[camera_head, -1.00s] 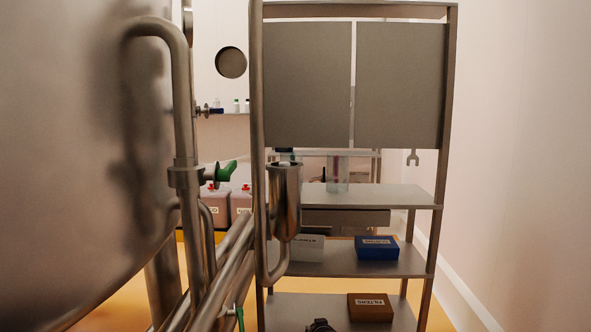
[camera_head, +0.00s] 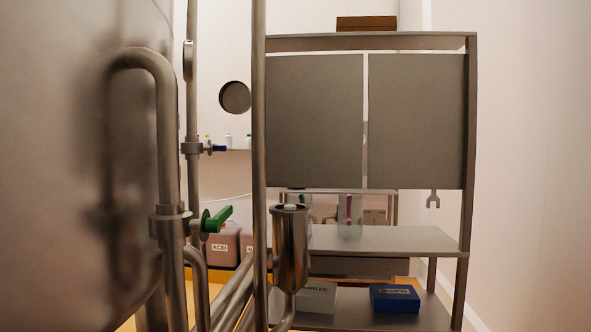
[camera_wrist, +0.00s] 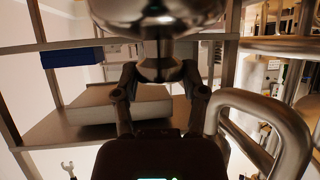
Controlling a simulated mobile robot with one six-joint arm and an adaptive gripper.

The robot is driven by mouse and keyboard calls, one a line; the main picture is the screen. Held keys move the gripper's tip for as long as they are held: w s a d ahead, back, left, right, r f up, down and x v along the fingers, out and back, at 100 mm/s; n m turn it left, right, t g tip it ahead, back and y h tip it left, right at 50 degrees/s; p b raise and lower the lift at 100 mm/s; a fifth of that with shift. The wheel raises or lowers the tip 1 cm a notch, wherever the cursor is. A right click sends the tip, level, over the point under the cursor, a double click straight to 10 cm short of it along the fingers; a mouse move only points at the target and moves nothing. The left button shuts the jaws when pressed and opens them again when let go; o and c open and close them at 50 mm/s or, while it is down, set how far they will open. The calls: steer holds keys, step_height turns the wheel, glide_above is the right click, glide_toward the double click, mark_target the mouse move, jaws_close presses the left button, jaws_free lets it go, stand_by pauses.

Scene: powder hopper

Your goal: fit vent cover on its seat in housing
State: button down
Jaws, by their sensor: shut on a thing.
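My gripper (camera_wrist: 160,82) shows only in the wrist view, its two dark fingers closed on a shiny, rounded steel piece (camera_wrist: 157,28), which I take to be the vent cover. The piece reaches to the top edge of the picture, so its full shape is cut off. In the head view, a polished steel cup-like housing (camera_head: 290,255) stands upright on a bent pipe, with a small pale round part at its top. I cannot tell from these frames how far the held piece is from the housing or its seat.
A bent steel pipe (camera_wrist: 270,105) is close to the right of my gripper. A large tank (camera_head: 55,170) and pipes fill the left of the head view.

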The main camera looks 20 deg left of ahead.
steer(key=shift+w+d+r, duration=0.1)
steer(key=shift+w+d, duration=0.05)
steer(key=shift+d, duration=0.05)
steer(key=shift+w+r+p, duration=0.15)
steer(key=shift+r+p, duration=0.4)
steer(key=shift+p, duration=0.1)
steer(key=w+r+p, duration=0.4)
steer(key=r+p, duration=1.5)
steer(key=w+a+r+p, duration=0.1)
steer(key=w+r+p, duration=0.4)
steer(key=r+p, duration=1.35)
steer(key=w+r+p, duration=0.4)
steer(key=r+p, duration=1.5)
steer(key=s+a+r+n+y+p, duration=0.1)
steer(key=s+a+r+p, duration=0.1)
steer(key=a+r+p, duration=0.2)
steer(key=s+a+r+n+g+y+p, duration=0.1)
steer(key=s+a+r+p, duration=0.1)
steer(key=a, duration=0.9)
steer(key=shift+r+n+p, duration=0.3)
steer(key=shift+r+p, duration=0.6)
